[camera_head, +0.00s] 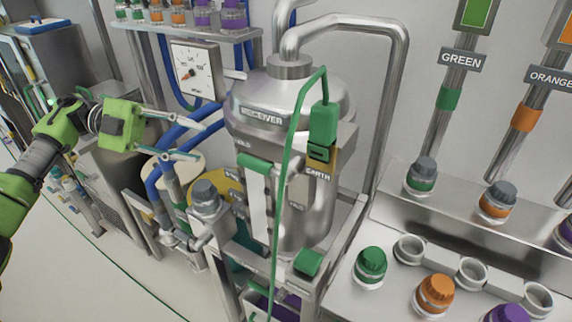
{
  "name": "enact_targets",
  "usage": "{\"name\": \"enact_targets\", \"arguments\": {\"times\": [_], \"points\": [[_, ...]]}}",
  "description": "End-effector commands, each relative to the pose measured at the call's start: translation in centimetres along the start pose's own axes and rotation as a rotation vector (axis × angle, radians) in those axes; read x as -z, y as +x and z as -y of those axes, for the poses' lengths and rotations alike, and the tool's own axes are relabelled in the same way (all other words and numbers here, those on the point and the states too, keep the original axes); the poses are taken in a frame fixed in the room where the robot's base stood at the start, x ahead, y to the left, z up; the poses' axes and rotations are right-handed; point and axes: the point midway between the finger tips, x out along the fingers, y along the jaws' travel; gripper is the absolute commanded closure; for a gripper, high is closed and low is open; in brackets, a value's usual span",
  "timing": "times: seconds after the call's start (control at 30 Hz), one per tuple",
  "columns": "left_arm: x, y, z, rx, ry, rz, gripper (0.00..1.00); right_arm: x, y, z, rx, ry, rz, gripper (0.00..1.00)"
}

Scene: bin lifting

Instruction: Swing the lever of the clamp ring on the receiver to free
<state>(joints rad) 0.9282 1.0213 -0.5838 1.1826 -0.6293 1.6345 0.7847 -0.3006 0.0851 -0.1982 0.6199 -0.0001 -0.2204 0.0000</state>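The receiver (290,95) is a shiny steel vessel with a domed lid and a pipe on top, right of centre. A grey band (255,135) runs round it below its name label; I cannot tell if this is the clamp ring. A green handle (255,163) sits on its front left, above a pale upright bar (257,205). Which part is the ring's lever is unclear. My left gripper (198,136) is open and empty, its two fingers spread, pointing right, apart from the receiver on its left side. My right gripper is out of view.
A green cable (277,200) with a green clamp (323,122) hangs before the receiver by the earth plate. A grey-capped fitting (205,195) and blue hoses stand at lower left of it. A dial (195,70) is behind. Capped jars and empty cups fill the right bench.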

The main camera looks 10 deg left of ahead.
Motion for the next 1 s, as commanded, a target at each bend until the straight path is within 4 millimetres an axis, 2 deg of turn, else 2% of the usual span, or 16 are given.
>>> {"name": "enact_targets", "arguments": {"times": [0.1,0.27,0.53,0.8,1.0], "points": [[1.4,0.1,-0.2,-0.059,0.008,-0.02,0.66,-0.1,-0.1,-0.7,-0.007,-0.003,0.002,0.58],[1.6,1.7,-0.3,-0.068,0.005,-0.025,0.66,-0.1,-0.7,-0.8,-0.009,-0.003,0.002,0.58],[1.9,7.3,-0.5,-0.065,0.006,-0.028,0.66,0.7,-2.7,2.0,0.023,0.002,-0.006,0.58],[1.8,12.0,-0.8,-0.062,0.006,-0.024,0.66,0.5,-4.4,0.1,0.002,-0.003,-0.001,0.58],[1.7,13.6,-1.0,-0.061,0.007,-0.022,0.66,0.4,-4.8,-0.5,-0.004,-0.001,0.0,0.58]]}}
